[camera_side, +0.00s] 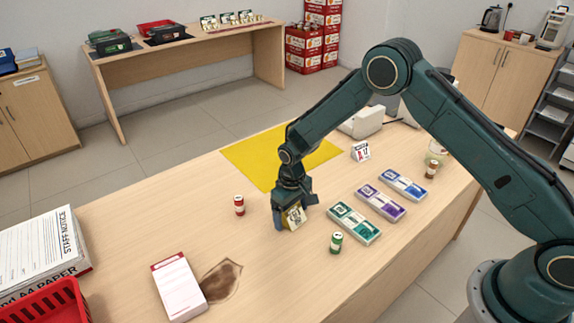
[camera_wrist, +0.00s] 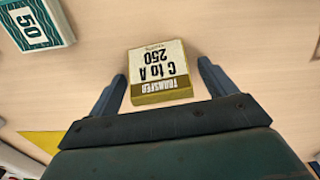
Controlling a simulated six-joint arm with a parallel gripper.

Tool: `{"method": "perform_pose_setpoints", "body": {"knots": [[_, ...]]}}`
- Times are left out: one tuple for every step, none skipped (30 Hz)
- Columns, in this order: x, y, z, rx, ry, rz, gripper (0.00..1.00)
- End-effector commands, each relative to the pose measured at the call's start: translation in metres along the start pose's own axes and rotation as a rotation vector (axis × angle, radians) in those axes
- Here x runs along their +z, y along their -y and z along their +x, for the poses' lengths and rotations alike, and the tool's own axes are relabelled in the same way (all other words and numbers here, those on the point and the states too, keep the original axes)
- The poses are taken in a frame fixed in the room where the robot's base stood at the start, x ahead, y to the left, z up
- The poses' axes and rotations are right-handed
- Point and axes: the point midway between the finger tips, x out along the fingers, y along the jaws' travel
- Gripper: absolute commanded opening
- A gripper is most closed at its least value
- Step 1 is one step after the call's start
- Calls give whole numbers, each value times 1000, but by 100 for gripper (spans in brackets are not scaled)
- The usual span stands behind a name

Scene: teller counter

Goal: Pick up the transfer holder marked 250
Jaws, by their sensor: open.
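The transfer holder (camera_wrist: 160,72) is a small gold-edged block with a cream face reading "TRANSFER C to A 250", upside down in the wrist view. In the side view the holder (camera_side: 295,217) stands on the wooden counter, partly hidden by my gripper. My gripper (camera_side: 291,213) is low over the counter, pointing down. In the wrist view my gripper (camera_wrist: 162,72) is open, with one finger on each side of the holder. A gap shows beside each finger, wider on the right.
A red roll (camera_side: 239,205) stands left and a green roll (camera_side: 336,243) in front. A yellow mat (camera_side: 245,155) lies behind. A white-topped box (camera_side: 179,288) is front left.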

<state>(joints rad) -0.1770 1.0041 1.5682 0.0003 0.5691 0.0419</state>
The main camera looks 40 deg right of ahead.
Motion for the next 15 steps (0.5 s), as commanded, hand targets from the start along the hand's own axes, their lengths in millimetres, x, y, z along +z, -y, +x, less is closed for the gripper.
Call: {"method": "perform_pose_setpoints", "body": {"knots": [[0, 0, 0, 0, 0, 0, 84], [0, 0, 0, 0, 0, 0, 78], [0, 0, 0, 0, 0, 0, 70], [0, 0, 0, 0, 0, 0, 64], [0, 0, 0, 0, 0, 0, 58], [0, 0, 0, 0, 0, 0, 50], [0, 0, 0, 0, 0, 0, 44], [0, 0, 0, 0, 0, 0, 38], [0, 0, 0, 0, 0, 0, 35], [0, 0, 0, 0, 0, 0, 35], [0, 0, 0, 0, 0, 0, 35], [0, 0, 0, 0, 0, 0, 35], [0, 0, 0, 0, 0, 0, 35], [0, 0, 0, 0, 0, 0, 35], [0, 0, 0, 0, 0, 0, 35]]}}
